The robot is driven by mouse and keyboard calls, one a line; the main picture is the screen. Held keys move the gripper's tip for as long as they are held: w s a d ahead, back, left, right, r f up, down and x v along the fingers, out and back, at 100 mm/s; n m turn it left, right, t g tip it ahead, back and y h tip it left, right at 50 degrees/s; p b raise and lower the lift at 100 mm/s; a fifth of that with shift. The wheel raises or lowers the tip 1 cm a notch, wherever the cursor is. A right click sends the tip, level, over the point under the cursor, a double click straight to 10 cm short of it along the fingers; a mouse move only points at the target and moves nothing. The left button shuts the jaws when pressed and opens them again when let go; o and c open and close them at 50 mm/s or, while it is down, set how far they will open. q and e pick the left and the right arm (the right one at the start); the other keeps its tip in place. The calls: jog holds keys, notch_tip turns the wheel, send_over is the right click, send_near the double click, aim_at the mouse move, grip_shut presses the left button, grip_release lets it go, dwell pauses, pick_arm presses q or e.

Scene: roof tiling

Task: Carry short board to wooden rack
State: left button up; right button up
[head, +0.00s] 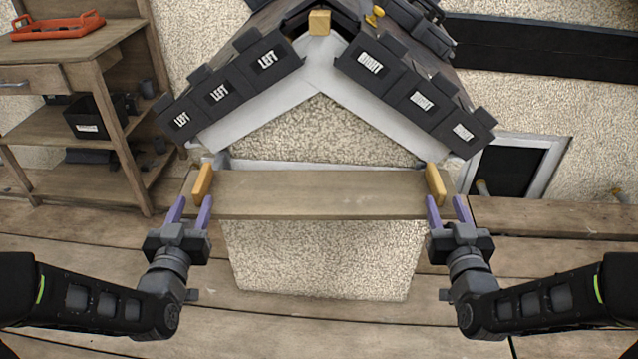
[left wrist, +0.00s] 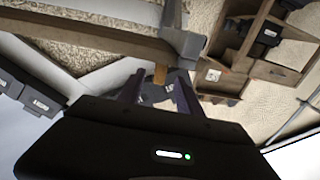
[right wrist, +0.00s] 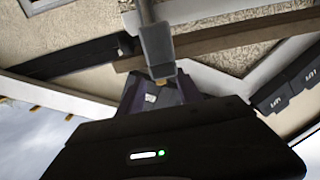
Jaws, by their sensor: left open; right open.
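The short board (head: 318,196) lies level across the front of the small house, with a yellow-orange handle at each end: left (head: 203,180), right (head: 435,180). My left gripper (head: 192,208) is open just in front of the left handle. The left wrist view shows that handle (left wrist: 160,74) beyond and between the purple fingers. My right gripper (head: 447,208) is open close to the right handle; whether either gripper touches its handle is unclear. A wooden shelf unit (head: 120,120) stands at the left, the only rack-like thing in the head view.
Above the board is the gabled roof with dark tiles marked LEFT (head: 225,92) and RIGHT (head: 420,100). A red tray (head: 58,27) and a black bin (head: 90,118) are on the shelf unit. Plank flooring (head: 90,235) is clear at the left.

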aim_at(202, 182)
pick_arm(q)
jog(key=shift+s, duration=0.1)
pick_arm(e)
jog(key=shift+s, duration=0.1)
pick_arm(q)
jog(key=shift+w, duration=3.95)
pick_arm(e)
jog(key=shift+w, duration=3.95)
pick_arm(q)
grip_shut()
pick_arm(e)
grip_shut()
pick_arm(q)
jog(key=shift+r, duration=0.1)
pick_arm(e)
jog(key=shift+r, duration=0.1)
